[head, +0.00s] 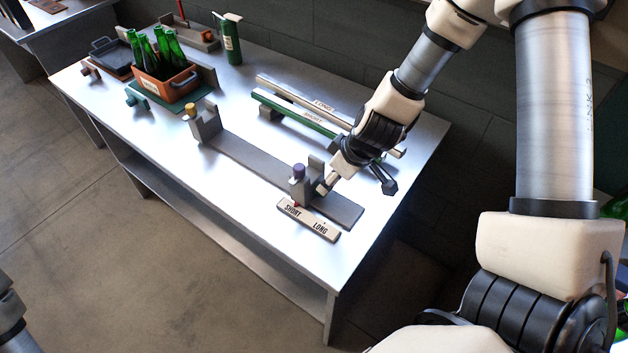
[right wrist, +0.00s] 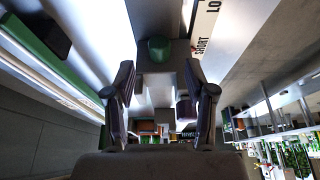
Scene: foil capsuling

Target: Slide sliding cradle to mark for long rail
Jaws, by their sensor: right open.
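The sliding cradle (head: 315,168) is a grey block with a purple knob, at the right part of a grey track. A white scale plate (head: 308,221) marked SHORT and LONG lies along its front side. The cradle stands beside the SHORT end, with a small red pointer there. My right gripper (head: 352,184) is at the cradle's right side. In the right wrist view the open fingers (right wrist: 160,98) flank grey cradle parts; contact is unclear. The silver long rail (head: 322,104) lies behind, partly hidden by my right arm. My left gripper is not in view.
A fixed cradle (head: 204,124) with a yellow knob stands at the track's left end. A green rail (head: 290,113) marked SHORT lies beside the long one. An orange crate (head: 168,88) of green bottles and a green cylinder (head: 231,42) stand farther left. The track's right end is bare.

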